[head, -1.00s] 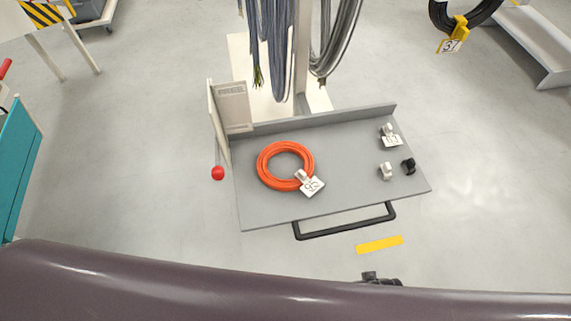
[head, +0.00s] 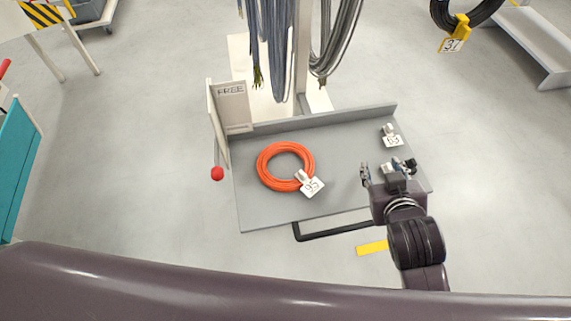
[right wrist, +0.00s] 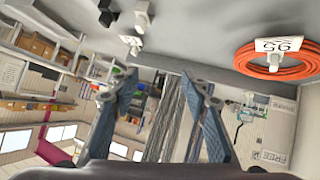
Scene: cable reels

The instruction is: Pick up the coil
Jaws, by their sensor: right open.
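The orange coil (head: 267,169) lies flat on the left half of a grey tray (head: 335,150), with a white tag reading 95 (head: 313,187) at its lower right. My right gripper (head: 388,169) is over the right part of the tray, apart from the coil and to its right. Its fingers are spread, with nothing seen between them. In the right wrist view the coil (right wrist: 300,70) shows at the upper right, outside the open fingers (right wrist: 160,80). My left gripper is not in view.
A white connector with a tag (head: 391,137) is at the tray's right back; smaller pieces near my gripper are partly hidden. A panel marked FREE (head: 232,105) stands at the left edge, near a red knob (head: 217,174). Grey cables (head: 275,50) hang behind. A black handle (head: 325,233) runs along the front.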

